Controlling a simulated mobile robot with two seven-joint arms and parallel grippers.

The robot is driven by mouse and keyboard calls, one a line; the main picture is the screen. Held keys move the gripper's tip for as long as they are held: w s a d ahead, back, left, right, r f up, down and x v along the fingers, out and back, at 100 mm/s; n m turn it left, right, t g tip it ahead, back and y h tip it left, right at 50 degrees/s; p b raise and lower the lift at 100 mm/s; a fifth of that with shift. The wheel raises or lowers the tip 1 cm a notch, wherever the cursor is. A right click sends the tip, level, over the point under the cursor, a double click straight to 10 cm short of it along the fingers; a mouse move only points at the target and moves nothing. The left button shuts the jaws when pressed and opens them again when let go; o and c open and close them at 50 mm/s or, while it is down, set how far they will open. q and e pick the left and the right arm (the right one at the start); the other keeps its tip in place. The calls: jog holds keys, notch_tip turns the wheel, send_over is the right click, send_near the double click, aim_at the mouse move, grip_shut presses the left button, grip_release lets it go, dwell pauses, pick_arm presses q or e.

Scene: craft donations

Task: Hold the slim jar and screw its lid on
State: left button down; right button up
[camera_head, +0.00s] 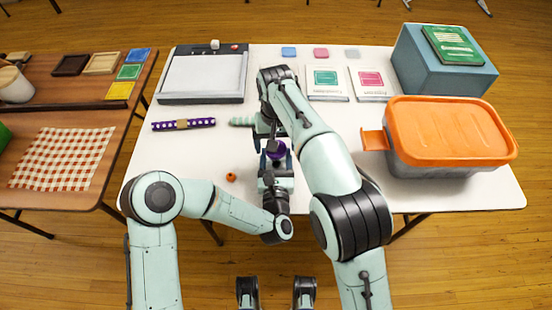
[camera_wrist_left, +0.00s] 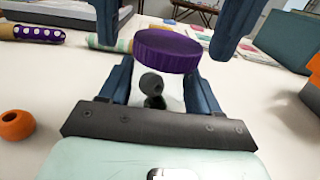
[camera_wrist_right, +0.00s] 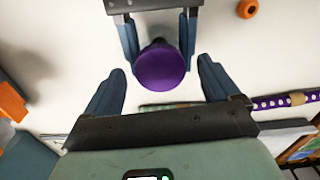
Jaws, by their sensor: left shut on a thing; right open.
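The slim jar (camera_wrist_left: 174,92) is clear glass with dark round things inside, and it stands upright near the table's front edge. The purple ribbed lid (camera_wrist_left: 167,50) is on top of the jar; whether its thread is engaged I cannot tell. The lid also shows in the head view (camera_head: 277,151) and from above in the right wrist view (camera_wrist_right: 160,68). My left gripper (camera_wrist_left: 158,82) is shut on the jar below the lid, one finger on each side. My right gripper (camera_wrist_right: 161,82) is open, with its fingers apart on either side of the lid and not touching it.
An orange-lidded bin (camera_head: 450,131) stands at the right, and a blue box (camera_head: 443,72) behind it. A purple dotted roll (camera_head: 183,124) lies to the left. A small orange bead (camera_head: 231,177) lies left of the jar. The table's front left is otherwise clear.

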notch_tip(320, 180, up, 12)
jog(key=shift+f, duration=0.2)
dwell(0.5)
pick_arm(q)
jog(key=shift+c, duration=0.8)
grip_release()
jog(key=s+b, duration=0.1)
jog(key=s, duration=1.1)
jog(key=shift+s+d, duration=0.1)
jog(key=shift+d, duration=0.1)
jog(key=shift+s+a+b, duration=0.2)
jog(key=shift+s+b, duration=0.2)
jog(key=shift+s, duration=0.2)
pick_arm(e)
jog(key=shift+f, duration=1.1)
